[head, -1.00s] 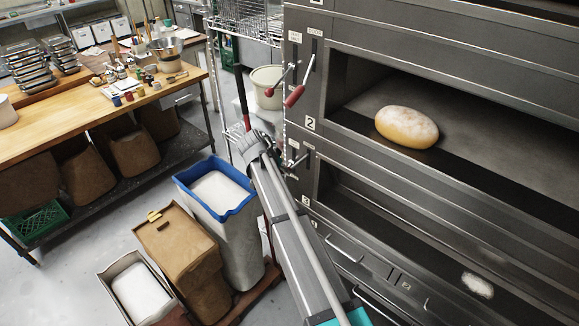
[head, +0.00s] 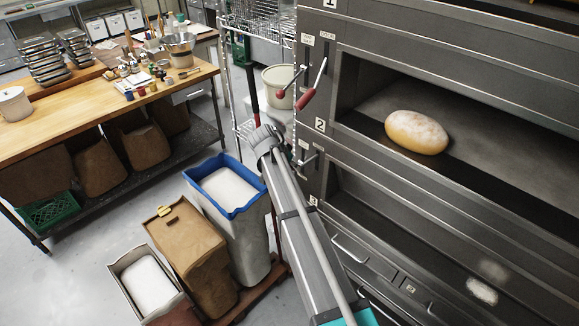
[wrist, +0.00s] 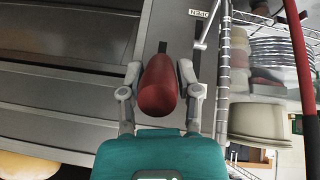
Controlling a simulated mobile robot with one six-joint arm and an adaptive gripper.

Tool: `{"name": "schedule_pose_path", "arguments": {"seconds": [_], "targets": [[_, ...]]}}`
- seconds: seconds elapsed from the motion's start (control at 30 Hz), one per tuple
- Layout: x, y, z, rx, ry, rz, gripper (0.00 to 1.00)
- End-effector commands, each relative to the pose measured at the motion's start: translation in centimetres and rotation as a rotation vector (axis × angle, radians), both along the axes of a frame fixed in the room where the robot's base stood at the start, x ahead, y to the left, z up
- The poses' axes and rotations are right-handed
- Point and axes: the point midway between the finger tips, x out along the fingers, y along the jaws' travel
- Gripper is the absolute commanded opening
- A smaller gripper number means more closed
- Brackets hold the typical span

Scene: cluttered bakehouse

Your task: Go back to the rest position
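My gripper (wrist: 160,76) shows in the wrist view with its teal body at the bottom. Its two grey fingers lie close against both sides of a dark red lever handle (wrist: 159,88); it looks shut on it. In the head view, my gripper is hidden behind the end of my arm, which reaches up to the oven's left edge. A grey lever (head: 308,159) sits there beside the third deck; its handle end is hidden.
The deck oven (head: 490,75) fills the right, with a loaf (head: 417,132) in deck two. Two red-handled levers (head: 306,99) stick out above my arm. A wire rack (head: 262,45), a blue-rimmed bin (head: 250,205) and a wooden table (head: 100,95) stand left. Grey floor is open at lower left.

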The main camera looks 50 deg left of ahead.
Motion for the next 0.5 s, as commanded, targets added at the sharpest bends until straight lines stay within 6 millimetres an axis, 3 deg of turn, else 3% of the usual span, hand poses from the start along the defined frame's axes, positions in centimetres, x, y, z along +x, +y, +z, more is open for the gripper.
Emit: {"name": "schedule_pose_path", "arguments": {"seconds": [0.03,0.17,0.5], "targets": [[0.18,0.17,0.18,0.002,-0.007,0.001,0.52],[0.07,0.17,0.14,0.002,-0.004,0.002,0.76],[-0.11,0.15,0.06,0.000,-0.002,0.003,0.76]]}}
